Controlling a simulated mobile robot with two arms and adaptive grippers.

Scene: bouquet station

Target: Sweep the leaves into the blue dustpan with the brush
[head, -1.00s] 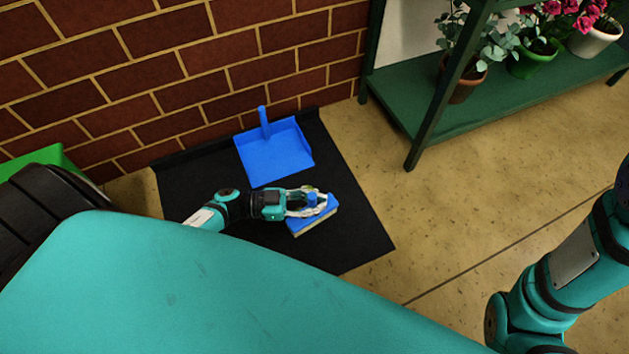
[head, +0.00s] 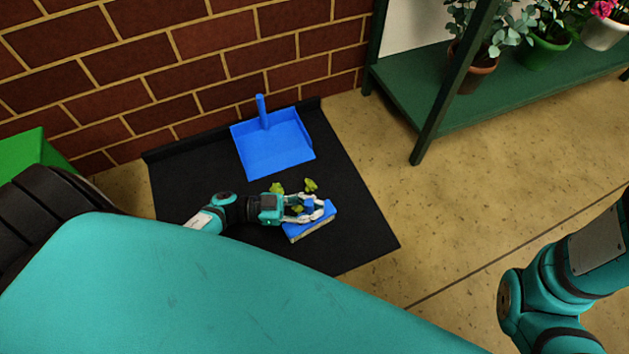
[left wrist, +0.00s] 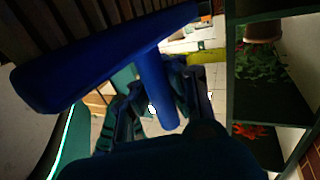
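The blue dustpan (head: 273,153) lies on the black mat (head: 190,178), its handle towards the brick wall. My left gripper (head: 308,207) is shut on the upright blue handle of the brush, which also shows in the left wrist view (left wrist: 155,90). The blue brush (head: 309,230) with pale bristles is low over or on the mat, on the near side of the dustpan; contact is unclear. Green leaves (head: 311,185) lie between dustpan and gripper, another (head: 277,188) to their left, and one (head: 297,209) partly hidden by the fingers. My right gripper is out of view.
A brick wall (head: 180,80) rises behind the mat. A green shelf (head: 490,100) with potted plants stands at the right. A green box (head: 30,155) is at the left. Tan floor (head: 430,220) right of the mat is clear.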

